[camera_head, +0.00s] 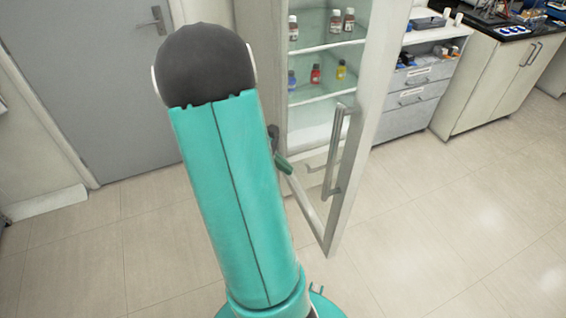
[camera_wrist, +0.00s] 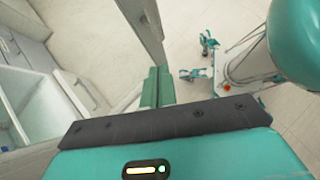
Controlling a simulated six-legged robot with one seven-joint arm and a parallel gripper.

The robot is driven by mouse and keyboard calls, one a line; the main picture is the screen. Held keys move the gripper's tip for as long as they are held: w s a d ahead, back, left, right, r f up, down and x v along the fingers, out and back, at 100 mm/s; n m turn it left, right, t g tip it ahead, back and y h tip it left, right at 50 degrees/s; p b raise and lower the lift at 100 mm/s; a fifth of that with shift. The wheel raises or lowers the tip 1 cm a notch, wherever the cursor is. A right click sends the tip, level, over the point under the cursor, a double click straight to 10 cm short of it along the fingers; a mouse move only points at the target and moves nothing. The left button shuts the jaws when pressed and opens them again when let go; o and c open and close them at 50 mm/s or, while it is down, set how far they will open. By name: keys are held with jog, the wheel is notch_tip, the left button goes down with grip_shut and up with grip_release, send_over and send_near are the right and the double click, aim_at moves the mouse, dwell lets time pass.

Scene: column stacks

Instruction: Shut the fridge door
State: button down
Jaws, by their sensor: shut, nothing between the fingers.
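The fridge (camera_head: 308,110) is a white cabinet with glass shelves and several small bottles. Its door (camera_head: 368,110) stands open toward me, a pale frame with a long vertical metal handle (camera_head: 337,150). My gripper (camera_head: 284,165) is mostly hidden behind my teal arm; only a green fingertip shows, left of the handle. In the wrist view the green fingers (camera_wrist: 157,87) are shut together and empty, close to the door's pale frame (camera_wrist: 145,28). I cannot tell whether they touch it. The fridge interior (camera_wrist: 25,92) shows at the left there.
A grey room door (camera_head: 90,70) is at the back left. A drawer unit (camera_head: 415,95) and a cluttered counter (camera_head: 500,70) stand to the right of the fridge. The tiled floor (camera_head: 450,230) at the front right is clear.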

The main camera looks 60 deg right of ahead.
jog(key=s+d+f, duration=0.1)
jog(key=s+f, duration=0.3)
jog(key=s, duration=0.4)
jog(key=shift+d+f, duration=0.15)
jog(key=shift+d, duration=0.25)
